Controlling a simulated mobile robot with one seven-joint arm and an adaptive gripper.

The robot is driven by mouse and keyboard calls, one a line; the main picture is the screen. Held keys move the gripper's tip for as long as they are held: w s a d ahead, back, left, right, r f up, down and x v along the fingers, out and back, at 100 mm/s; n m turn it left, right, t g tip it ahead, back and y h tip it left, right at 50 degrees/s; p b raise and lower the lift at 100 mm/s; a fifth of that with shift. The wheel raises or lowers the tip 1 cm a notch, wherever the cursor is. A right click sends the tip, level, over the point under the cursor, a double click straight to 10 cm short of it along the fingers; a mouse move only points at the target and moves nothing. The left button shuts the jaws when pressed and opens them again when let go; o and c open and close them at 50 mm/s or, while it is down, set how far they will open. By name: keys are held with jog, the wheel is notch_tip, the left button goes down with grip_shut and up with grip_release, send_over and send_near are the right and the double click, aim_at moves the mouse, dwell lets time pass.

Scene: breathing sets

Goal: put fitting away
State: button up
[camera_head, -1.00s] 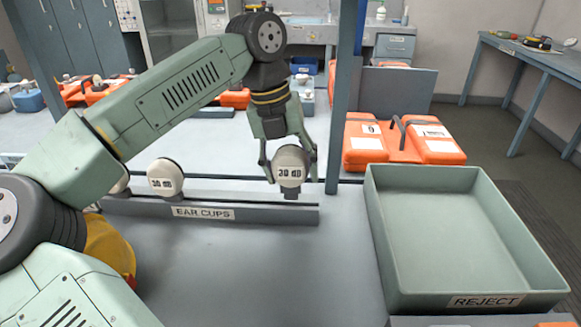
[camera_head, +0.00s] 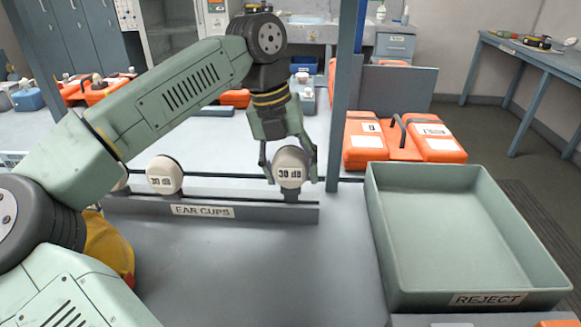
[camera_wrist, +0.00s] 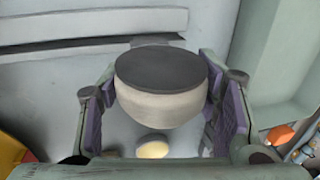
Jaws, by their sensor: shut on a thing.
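The fitting is a cream ear cup (camera_head: 290,166) marked "30 dB" with a dark pad. My gripper (camera_head: 290,178) is shut on it, one finger on each side, at the right end of the grey rail (camera_head: 240,211) labelled "EAR CUPS". In the wrist view the ear cup (camera_wrist: 160,100) sits between the purple finger pads, its dark face toward the camera. Its lower edge is close to the rail; I cannot tell whether it touches. Another cream ear cup (camera_head: 164,175) stands on the rail to the left.
A green-grey tray (camera_head: 485,298) labelled "REJECT" stands empty at the right. Orange cases (camera_head: 432,140) lie behind it. A blue-grey post (camera_head: 345,90) rises just right of my gripper. A yellow object (camera_head: 108,250) is partly hidden by my arm. The bench front is clear.

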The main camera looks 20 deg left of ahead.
jog(key=shift+a+b+x, duration=0.15)
jog(key=shift+b+x, duration=0.4)
jog(key=shift+x, duration=0.2)
jog(key=shift+a+b+x, duration=0.15)
jog(key=shift+b+x, duration=0.4)
jog(key=shift+x, duration=0.15)
jog(key=o, duration=1.1)
jog(key=shift+o, duration=0.2)
jog(key=v, duration=1.2)
jog(key=shift+s, duration=0.1)
jog(key=shift+f, duration=0.1)
